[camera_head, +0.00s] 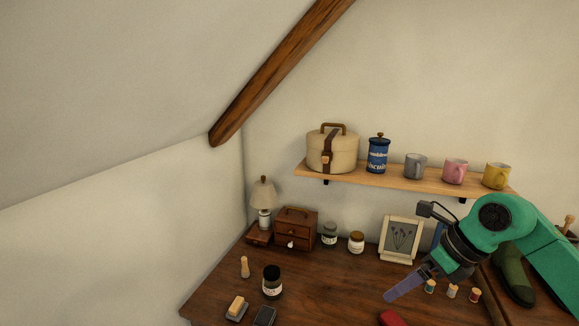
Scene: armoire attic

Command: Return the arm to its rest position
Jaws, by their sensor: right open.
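My right arm (495,222) is green and comes in from the right in the head view. My right gripper (405,285) points down and to the left over the dark wooden table top (325,285). It is open, and nothing shows between its fingers. It is in front of the picture frame and several small spools. My left gripper is not in the head view.
A wall shelf (400,181) holds a round case (318,155), a blue tin (378,155) and mugs (455,172). A lamp (263,205), small drawer box (296,230), jars (272,283) and a framed picture (401,240) stand on the table. A sloping beam (275,75) crosses above.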

